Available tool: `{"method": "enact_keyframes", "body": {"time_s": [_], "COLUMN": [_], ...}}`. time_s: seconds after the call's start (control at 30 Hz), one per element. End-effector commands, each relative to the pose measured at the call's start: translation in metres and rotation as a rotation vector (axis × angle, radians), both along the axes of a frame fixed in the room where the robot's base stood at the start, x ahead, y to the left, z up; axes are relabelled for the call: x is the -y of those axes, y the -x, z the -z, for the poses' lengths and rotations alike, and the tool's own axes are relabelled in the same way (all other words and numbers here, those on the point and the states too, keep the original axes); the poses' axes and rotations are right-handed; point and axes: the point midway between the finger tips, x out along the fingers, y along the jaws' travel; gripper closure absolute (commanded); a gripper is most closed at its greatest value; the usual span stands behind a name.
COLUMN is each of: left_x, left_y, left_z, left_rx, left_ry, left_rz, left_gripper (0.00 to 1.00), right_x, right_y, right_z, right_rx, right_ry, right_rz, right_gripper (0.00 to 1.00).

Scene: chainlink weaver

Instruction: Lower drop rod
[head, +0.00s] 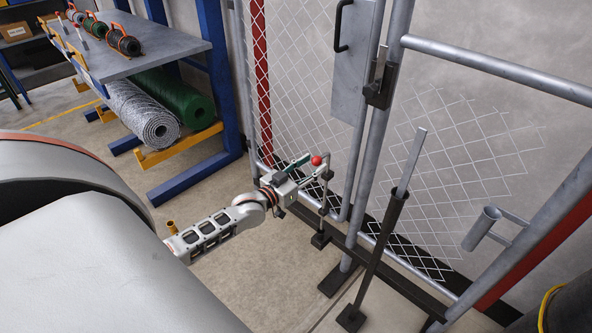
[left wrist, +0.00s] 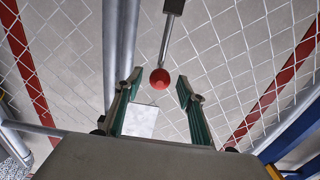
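The drop rod (head: 324,200) is a grey rod that stands low against the mesh gate and meets a dark block near the floor. Its handle ends in a red ball knob (head: 316,160). The knob also shows in the left wrist view (left wrist: 159,78), at the end of a thin bar coming from the top. My left gripper (head: 298,170) is beside the knob. In the left wrist view its two green-sided fingers are apart, and the knob appears between or just beyond their tips. I cannot tell whether they touch it. My right gripper is not in view.
The mesh gate (head: 300,75) has grey tube posts and a latch (head: 380,88). A tilted dark-sleeved post (head: 382,245) stands right of the drop rod. A shelf rack (head: 150,50) with tools and mesh rolls (head: 145,112) stands at left. Floor between rack and gate is clear.

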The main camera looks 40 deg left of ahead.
Motion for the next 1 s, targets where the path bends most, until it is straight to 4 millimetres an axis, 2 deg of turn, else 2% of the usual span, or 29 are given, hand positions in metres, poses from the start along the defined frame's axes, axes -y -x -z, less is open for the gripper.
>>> {"method": "enact_keyframes", "body": {"time_s": [0.03,0.3,0.5,0.7,1.0], "left_x": [-0.001,-0.004,-0.006,-0.007,-0.007], "left_y": [0.011,0.06,0.085,0.094,0.094], "left_z": [0.002,0.002,0.001,0.0,0.001], "left_rx": [-0.003,-0.004,-0.003,-0.001,-0.002], "left_ry": [0.0,0.0,0.0,-0.001,-0.001], "left_rz": [0.0,0.001,0.0,0.0,0.0], "left_gripper": [0.61,0.61,0.61,0.61,0.61], "right_x": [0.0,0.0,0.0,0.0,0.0], "right_y": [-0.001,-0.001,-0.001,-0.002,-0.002], "right_z": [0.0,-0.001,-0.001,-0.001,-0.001], "right_rx": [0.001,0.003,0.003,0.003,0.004], "right_ry": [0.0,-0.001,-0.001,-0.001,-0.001], "right_rz": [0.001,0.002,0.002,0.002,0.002], "right_gripper": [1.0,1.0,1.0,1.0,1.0]}}
